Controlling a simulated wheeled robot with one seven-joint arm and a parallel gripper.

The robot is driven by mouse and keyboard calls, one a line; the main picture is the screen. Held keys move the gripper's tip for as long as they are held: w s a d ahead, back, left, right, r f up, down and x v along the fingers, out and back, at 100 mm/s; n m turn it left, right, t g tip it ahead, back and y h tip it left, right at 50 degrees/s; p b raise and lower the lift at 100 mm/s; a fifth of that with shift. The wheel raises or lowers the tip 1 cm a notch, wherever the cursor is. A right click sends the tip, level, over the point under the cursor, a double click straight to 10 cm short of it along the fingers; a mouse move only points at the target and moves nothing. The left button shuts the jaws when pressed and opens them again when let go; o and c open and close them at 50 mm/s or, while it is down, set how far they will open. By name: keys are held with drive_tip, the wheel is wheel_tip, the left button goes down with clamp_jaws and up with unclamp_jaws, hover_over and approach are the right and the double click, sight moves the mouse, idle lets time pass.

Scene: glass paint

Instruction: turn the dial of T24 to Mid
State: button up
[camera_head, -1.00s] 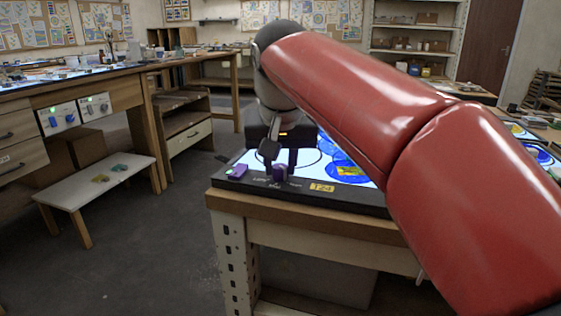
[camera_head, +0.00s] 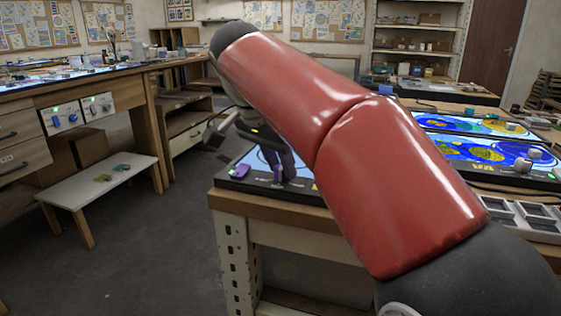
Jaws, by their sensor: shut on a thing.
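The T24 light table is the dark-edged panel (camera_head: 235,185) on the near wooden bench, with a glowing top. Its yellow label is almost wholly hidden behind my red arm. My gripper (camera_head: 281,172) points down at the panel's front edge, its wrist tilted. It is shut on the purple dial (camera_head: 288,170), which is largely hidden by the fingers. The dial's pointer and the Mid mark cannot be read. A separate purple knob (camera_head: 240,171) sits to the left on the same edge, apart from the gripper.
More light panels (camera_head: 484,152) with blue and yellow glass lie on the right. A grey divided tray (camera_head: 520,216) is at the bench's right. A low white bench (camera_head: 100,185) stands at left. The floor between is free.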

drive_tip(key=shift+m, duration=0.5)
drive_tip(key=shift+r, duration=0.1)
drive_tip(key=o, duration=1)
drive_tip(key=shift+v, duration=3.85)
drive_tip(key=shift+a, duration=0.1)
